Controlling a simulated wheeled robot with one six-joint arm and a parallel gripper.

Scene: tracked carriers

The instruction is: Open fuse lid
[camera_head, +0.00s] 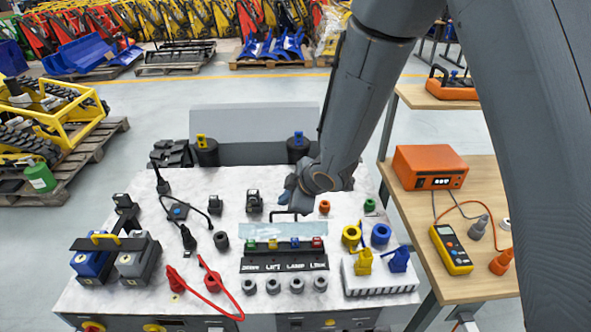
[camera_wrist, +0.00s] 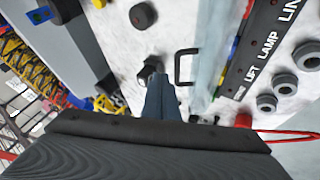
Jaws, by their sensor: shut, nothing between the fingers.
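The fuse box (camera_head: 284,265) is on the white panel, its black front lettered, with a row of coloured fuses. A pale translucent lid (camera_head: 283,230) shows just behind the fuse row, with a black handle (camera_head: 285,214) at its far side. I cannot tell the lid's exact angle. In the wrist view the lid (camera_wrist: 210,60) is a pale strip right of the fingers, and its handle (camera_wrist: 184,66) stands near the fingertips. My gripper (camera_head: 289,192) is shut and empty, just behind the handle; its fingers (camera_wrist: 160,90) appear apart from it. The arm hides part of the panel.
Black connectors (camera_head: 254,201) stand left of my gripper. Red cables (camera_head: 212,282) lie at the front left. Yellow and blue fittings (camera_head: 364,262) stand on the right. A wooden bench (camera_head: 478,225) holds an orange device (camera_head: 429,167).

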